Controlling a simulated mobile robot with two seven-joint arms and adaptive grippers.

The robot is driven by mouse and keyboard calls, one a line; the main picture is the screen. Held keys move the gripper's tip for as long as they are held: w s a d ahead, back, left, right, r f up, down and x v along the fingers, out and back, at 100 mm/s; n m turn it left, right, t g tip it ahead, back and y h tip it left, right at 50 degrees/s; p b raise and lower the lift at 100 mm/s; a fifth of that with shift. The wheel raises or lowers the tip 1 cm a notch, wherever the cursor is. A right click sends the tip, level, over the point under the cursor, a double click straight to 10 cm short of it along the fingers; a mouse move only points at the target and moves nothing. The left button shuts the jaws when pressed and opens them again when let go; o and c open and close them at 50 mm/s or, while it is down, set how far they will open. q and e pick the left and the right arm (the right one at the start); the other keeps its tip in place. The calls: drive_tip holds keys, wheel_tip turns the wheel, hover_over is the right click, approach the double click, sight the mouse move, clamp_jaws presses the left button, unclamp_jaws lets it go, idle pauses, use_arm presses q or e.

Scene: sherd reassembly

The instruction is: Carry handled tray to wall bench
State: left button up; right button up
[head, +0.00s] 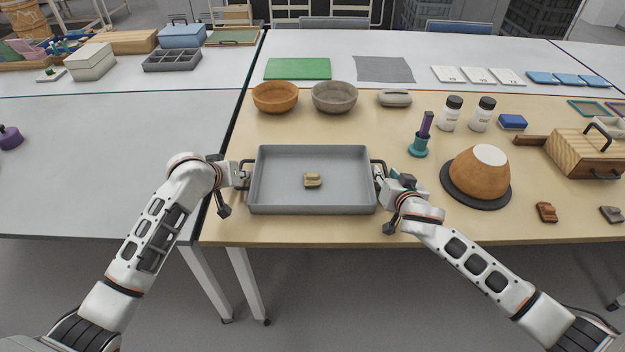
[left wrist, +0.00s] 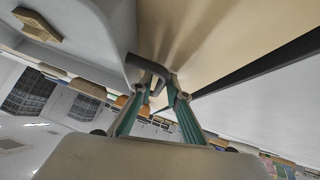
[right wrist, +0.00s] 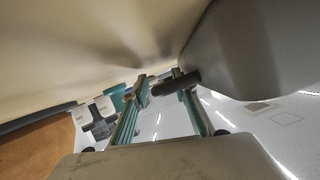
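The grey handled tray (head: 275,203) sits level over the wooden-topped bench, close to its front edge; I cannot tell if its base touches the top. A small tan sherd (head: 312,180) lies inside, near the tray's middle. My left gripper (head: 243,175) is shut on the tray's left dark handle (left wrist: 152,66), which shows between the fingertips in the left wrist view. My right gripper (head: 381,176) is shut on the right handle (right wrist: 178,82), seen between its fingers in the right wrist view. The fingers' contact is partly hidden.
An orange bowl (head: 275,97) and a grey bowl (head: 335,97) stand behind the tray. A teal holder (head: 419,147) and a domed brown pot (head: 478,175) stand to the right. A grey-white bench (head: 110,150) adjoins on the left, with boxes at its back.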

use_arm(q)
clamp_jaws()
use_arm(e)
clamp_jaws()
use_arm(q)
drive_tip(key=shift+r, duration=0.1)
use_arm(e)
drive_tip(key=shift+r, duration=0.1)
